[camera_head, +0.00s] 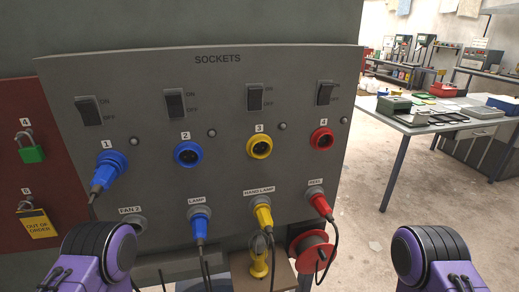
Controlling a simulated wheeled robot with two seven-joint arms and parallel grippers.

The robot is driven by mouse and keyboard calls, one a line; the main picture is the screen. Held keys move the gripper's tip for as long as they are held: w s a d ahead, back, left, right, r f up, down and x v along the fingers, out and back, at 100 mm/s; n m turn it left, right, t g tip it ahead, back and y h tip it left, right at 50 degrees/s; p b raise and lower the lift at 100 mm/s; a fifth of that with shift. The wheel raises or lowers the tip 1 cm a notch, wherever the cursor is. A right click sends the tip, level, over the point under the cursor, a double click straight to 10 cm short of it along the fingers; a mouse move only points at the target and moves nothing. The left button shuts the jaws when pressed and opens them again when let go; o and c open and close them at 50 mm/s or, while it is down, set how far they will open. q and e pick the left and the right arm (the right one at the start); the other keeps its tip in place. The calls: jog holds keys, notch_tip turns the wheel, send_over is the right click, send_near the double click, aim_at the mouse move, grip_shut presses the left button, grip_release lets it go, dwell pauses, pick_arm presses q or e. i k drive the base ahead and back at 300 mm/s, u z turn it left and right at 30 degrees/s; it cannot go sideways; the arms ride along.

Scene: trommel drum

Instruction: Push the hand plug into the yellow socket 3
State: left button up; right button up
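The yellow hand plug (263,214) sits in the lower row of the grey panel, under the label HAND LAMP, with a dark cable hanging from it. The yellow socket 3 (259,147) is above it, under the number 3; its round face is open with nothing in it. A black rocker switch (255,97) marked ON and OFF is above the socket. Purple and black parts of my two arms show at the bottom left and bottom right. Neither of my grippers is in view.
A blue plug (104,178) is in socket 1. Blue socket 2 (188,153) and red socket 4 (321,138) are empty. A blue plug (199,222) and a red plug (320,204) flank the yellow one. A red reel (312,254) is below. A table (427,127) stands right.

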aim_at(262, 212)
jog(key=z, duration=2.15)
jog(key=i, duration=1.15)
jog(key=u, duration=3.25)
